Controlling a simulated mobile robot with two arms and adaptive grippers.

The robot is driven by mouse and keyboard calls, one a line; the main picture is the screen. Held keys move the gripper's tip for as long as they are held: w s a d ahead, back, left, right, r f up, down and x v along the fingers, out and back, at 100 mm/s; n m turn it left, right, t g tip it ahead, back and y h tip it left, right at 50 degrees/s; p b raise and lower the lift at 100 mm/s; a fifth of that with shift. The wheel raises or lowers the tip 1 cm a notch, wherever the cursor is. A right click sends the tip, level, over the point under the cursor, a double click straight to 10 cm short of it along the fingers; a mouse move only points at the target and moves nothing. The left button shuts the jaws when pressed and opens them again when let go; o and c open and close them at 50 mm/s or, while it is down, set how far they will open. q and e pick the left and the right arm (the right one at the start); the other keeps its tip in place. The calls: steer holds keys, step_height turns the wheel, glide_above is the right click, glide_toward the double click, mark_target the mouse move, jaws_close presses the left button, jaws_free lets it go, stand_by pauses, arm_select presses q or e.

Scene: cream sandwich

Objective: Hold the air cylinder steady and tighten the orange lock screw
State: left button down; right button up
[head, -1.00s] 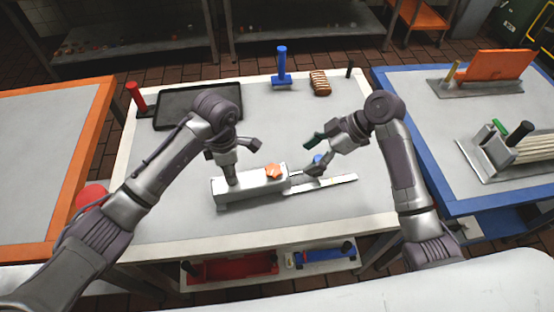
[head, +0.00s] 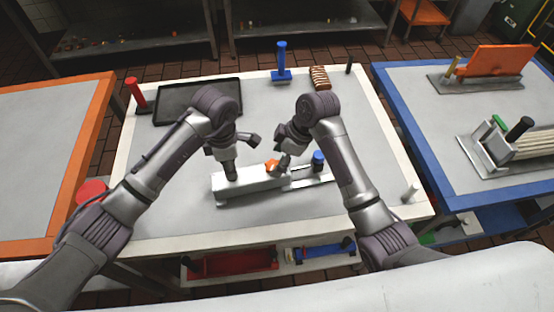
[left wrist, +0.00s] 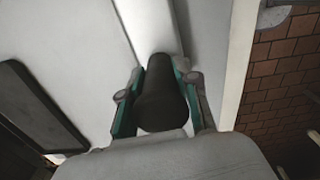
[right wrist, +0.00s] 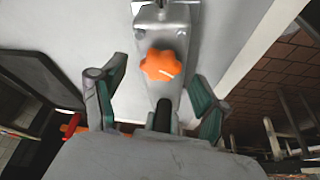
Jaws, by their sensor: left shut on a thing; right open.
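The air cylinder is a grey-white block (head: 262,185) lying on the middle table; its top also shows in the right wrist view (right wrist: 167,86). The orange lock screw (head: 271,166) is a lobed knob on its top, seen clearly in the right wrist view (right wrist: 161,65). My left gripper (head: 231,176) is shut on a dark upright handle (left wrist: 162,105) at the block's left end. My right gripper (head: 284,166) is open beside the orange screw. In the right wrist view its fingers (right wrist: 155,95) are spread apart, with the screw just beyond them and not gripped.
A blue-topped post (head: 318,160) stands at the cylinder's right end. A black tray (head: 197,100), red post (head: 136,92), blue post (head: 281,64) and a brown striped bar (head: 320,78) sit along the table's back.

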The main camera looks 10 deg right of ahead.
steer(key=shift+a+f, duration=0.25)
steer(key=shift+f, duration=0.35)
steer(key=c, duration=1.2)
steer(key=shift+o, duration=0.2)
steer(key=shift+m, duration=0.4)
steer(key=m+t, duration=0.1)
steer(key=m, duration=0.3)
steer(key=shift+s+m+t+h, duration=0.15)
steer(key=shift+m+t+h, duration=0.15)
steer(key=shift+t+h, duration=0.1)
steer(key=m, duration=0.2)
steer(key=m+t+h, duration=0.1)
steer(key=m, duration=0.1)
steer(key=m+h, duration=0.1)
steer(key=m, duration=0.1)
steer(key=shift+s+a+m, duration=0.15)
steer(key=shift+a+m, duration=0.15)
